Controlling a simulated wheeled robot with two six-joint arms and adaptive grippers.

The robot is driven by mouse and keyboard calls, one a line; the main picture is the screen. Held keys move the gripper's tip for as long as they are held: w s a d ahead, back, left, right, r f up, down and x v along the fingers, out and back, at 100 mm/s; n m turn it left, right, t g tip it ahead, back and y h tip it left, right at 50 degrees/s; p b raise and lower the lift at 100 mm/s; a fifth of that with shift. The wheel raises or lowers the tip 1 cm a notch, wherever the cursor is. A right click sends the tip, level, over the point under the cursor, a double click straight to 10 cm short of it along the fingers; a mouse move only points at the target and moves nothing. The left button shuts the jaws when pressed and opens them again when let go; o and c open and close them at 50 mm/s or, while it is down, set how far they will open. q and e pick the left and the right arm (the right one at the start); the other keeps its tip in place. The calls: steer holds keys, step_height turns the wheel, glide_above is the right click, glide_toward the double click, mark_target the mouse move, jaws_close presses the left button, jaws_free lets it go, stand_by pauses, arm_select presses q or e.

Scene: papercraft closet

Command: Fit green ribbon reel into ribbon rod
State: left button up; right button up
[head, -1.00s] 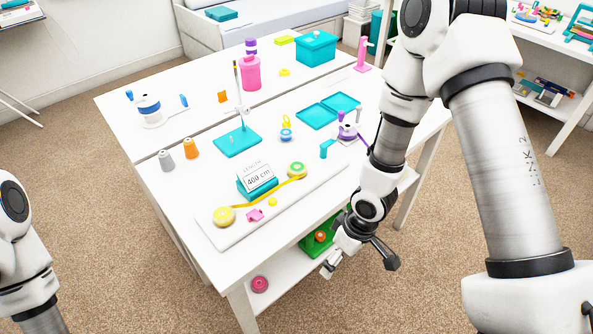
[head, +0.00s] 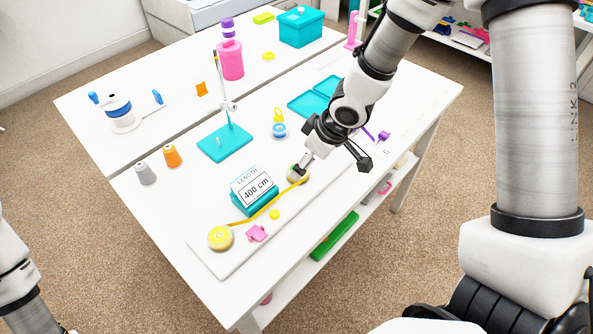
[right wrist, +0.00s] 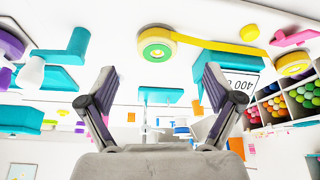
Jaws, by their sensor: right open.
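The green-centred reel (head: 297,177) lies on the far end of the white board, with yellow ribbon running from it to a yellow reel (head: 220,237). In the right wrist view the green-centred reel (right wrist: 157,44) shows whole, ahead of the fingers and not between them. My right gripper (head: 335,165) is open and empty, low over the board. One finger partly covers the reel in the head view; contact cannot be told. A teal base (head: 225,143) carries a tall upright post and a short peg; I cannot tell which part is the ribbon rod. My left gripper is out of view.
A teal length display (head: 255,192) reading 400 cm stands beside the ribbon. A pink piece (head: 257,233) and a yellow disc (head: 275,214) lie near it. Grey (head: 145,173) and orange (head: 172,156) spools stand to the left. A teal open case (head: 312,100) lies behind my right gripper.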

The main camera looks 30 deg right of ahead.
steer(key=b+x, duration=0.1)
steer(key=x, duration=0.5)
steer(key=shift+w+d+r+b, duration=0.1)
steer(key=shift+w+d+b, duration=0.1)
steer(key=shift+b, duration=0.15)
steer(key=shift+s+r, duration=0.15)
steer(key=shift+r, duration=0.05)
steer(key=shift+c, duration=0.2)
steer(key=c, duration=0.9)
